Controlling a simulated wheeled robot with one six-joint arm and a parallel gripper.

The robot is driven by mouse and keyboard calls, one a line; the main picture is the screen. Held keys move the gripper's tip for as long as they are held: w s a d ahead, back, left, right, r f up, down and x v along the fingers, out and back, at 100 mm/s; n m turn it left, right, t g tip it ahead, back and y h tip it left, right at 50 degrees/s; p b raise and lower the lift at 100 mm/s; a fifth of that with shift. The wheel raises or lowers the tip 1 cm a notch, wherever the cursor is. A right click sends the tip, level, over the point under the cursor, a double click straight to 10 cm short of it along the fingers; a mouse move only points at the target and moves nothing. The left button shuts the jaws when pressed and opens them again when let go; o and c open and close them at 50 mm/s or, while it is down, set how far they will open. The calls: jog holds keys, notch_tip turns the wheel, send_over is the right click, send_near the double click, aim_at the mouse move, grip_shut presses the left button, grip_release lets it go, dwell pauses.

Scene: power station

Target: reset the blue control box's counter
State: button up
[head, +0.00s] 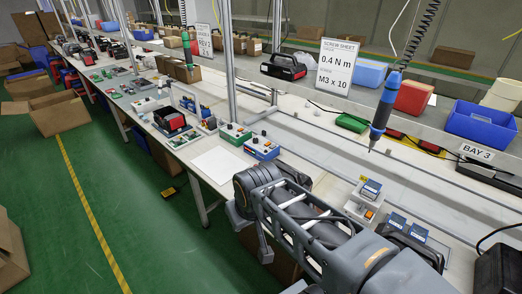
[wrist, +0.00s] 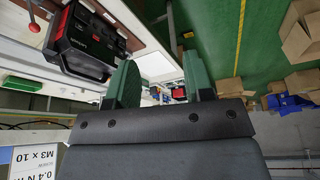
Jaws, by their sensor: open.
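The blue control box (head: 262,149) stands on the long white bench in the middle of the head view. It has a blue base and a pale top with small coloured controls; its counter is too small to read. My gripper (wrist: 159,60) shows in the wrist view with two green fingers spread apart and nothing between them. In the head view my arm reaches up from the lower right, and I cannot make out the fingers there. I cannot pick out the blue control box for certain in the wrist view.
A similar green-based box (head: 233,134) stands just left of the blue one. A white sheet (head: 222,163) lies in front. A blue screwdriver (head: 384,110) hangs over the bench. A black-and-red case (wrist: 88,42) shows close in the wrist view.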

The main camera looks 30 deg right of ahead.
grip_shut()
dwell(1.3)
